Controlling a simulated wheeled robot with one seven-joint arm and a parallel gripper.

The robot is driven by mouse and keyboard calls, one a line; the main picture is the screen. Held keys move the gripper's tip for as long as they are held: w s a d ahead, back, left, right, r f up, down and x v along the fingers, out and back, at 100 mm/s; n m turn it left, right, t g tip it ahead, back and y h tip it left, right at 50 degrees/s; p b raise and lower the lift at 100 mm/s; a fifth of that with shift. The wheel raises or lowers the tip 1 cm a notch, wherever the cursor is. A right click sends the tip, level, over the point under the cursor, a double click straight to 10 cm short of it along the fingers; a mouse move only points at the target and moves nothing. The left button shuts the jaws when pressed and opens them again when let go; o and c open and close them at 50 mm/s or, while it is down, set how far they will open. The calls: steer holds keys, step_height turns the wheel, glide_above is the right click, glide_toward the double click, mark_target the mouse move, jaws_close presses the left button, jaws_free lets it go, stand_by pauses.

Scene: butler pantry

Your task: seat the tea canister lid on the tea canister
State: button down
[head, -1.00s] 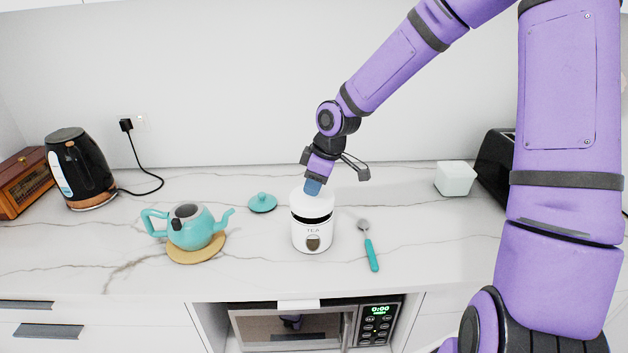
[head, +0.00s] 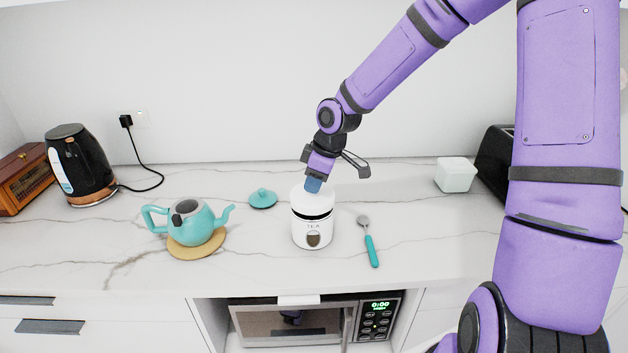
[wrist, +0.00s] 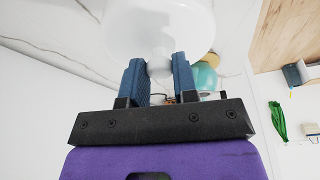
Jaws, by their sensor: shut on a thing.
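The tea canister (head: 312,232) is white with a TEA label and a round emblem, and stands upright on the counter. The white tea canister lid (head: 311,202) is at its top, with a dark band between lid and body. My gripper (head: 313,186) points down onto the lid from above. In the wrist view my gripper (wrist: 158,75) has its blue fingers on either side of the lid's round knob, with the wide pale lid (wrist: 160,25) beyond. The canister body is hidden there, so I cannot tell whether the lid is fully down.
A turquoise teapot (head: 192,222) without its lid sits on a round wooden trivet (head: 208,246) to the left. Its turquoise lid (head: 263,199) lies behind. A teal-handled spoon (head: 371,250) lies right of the canister. A kettle (head: 80,165) and a white block (head: 455,175) stand farther out.

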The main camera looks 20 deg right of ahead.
steer(key=shift+f, duration=0.75)
stand_by(1.3)
steer(key=shift+c, duration=1.7)
jaws_free()
steer(key=shift+r, duration=3.5)
